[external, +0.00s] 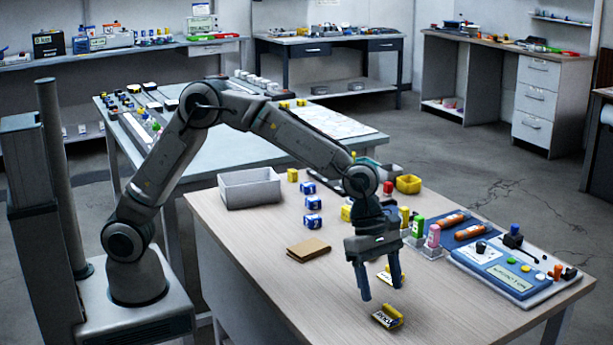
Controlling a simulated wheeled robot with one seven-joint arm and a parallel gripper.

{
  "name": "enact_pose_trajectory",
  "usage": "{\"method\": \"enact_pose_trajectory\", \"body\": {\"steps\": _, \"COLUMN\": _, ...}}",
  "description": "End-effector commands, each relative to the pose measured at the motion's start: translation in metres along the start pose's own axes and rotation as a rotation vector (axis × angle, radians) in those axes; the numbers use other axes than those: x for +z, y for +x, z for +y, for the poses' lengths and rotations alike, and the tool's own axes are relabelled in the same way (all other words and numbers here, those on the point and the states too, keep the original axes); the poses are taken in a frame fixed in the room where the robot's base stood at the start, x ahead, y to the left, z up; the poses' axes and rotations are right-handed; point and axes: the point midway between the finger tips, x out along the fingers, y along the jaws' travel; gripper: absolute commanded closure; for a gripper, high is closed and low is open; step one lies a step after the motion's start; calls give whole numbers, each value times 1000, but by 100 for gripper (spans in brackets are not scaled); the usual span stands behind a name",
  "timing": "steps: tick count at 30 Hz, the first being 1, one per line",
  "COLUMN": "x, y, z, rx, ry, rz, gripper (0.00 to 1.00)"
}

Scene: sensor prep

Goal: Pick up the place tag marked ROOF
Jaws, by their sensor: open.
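Two small tags with yellow parts and white faces lie on the wooden table. The near tag (386,317) has dark lettering too small to read surely. The far tag (384,275) is partly hidden behind my gripper's fingers. I cannot tell which one says ROOF. My gripper (381,291) points down, open with nothing between its fingers. It is just behind the near tag in the picture and in front of the far one; its exact height is unclear.
A brown folded wallet-like item (309,248), blue blocks (312,203) and a grey bin (249,187) are left of my gripper. Pink (433,236) and green bottles and a blue tool panel (510,286) are to the right. The table's front is clear.

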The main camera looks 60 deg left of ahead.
Motion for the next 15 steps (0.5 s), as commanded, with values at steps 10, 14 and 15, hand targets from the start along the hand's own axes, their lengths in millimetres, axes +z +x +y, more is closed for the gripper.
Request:
{"method": "enact_pose_trajectory", "body": {"steps": 10, "x": -1, "y": 42, "z": 3, "rx": -3, "ry": 0, "rz": 1, "gripper": 38}}
{"method": "enact_pose_trajectory", "body": {"steps": 14, "x": 0, "y": 52, "z": 3, "rx": -1, "ry": 0, "rz": 0, "gripper": 38}}
{"method": "enact_pose_trajectory", "body": {"steps": 15, "x": 0, "y": 53, "z": 3, "rx": 0, "ry": 0, "rz": 0, "gripper": 38}}
